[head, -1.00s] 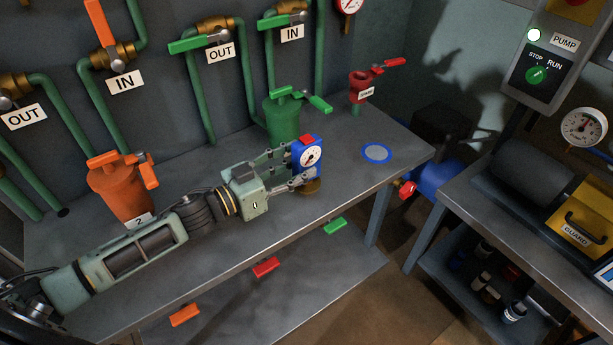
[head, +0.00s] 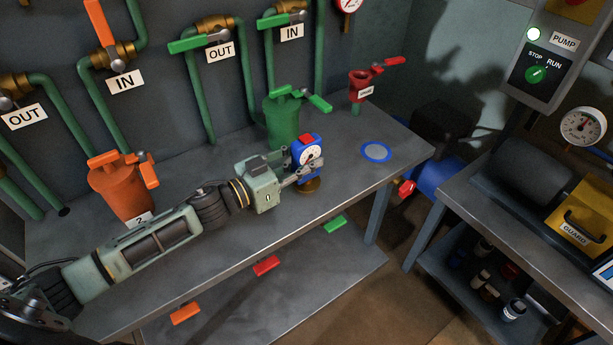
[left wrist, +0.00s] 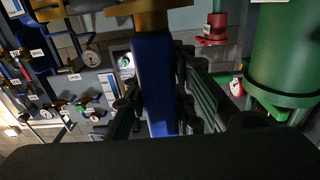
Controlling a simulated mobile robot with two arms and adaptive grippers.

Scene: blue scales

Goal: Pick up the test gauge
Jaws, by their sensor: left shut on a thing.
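The test gauge (head: 308,155) is a blue block with a white dial, a red top and a brass foot. In the head view it stands upright on or just above the grey bench (head: 215,255); I cannot tell if the foot touches. My left gripper (head: 302,168) comes in from the left and is shut on the gauge's body. In the left wrist view the blue body (left wrist: 153,85) fills the space between the dark fingers, with the brass part at the top of the picture. My right gripper is not in view.
A green canister (head: 284,122) stands close behind the gauge. An orange canister (head: 122,190) stands behind my left arm. A blue-ringed disc (head: 376,152) lies on clear bench to the right, near a red valve (head: 362,85). Coloured handles stick out below the front edge.

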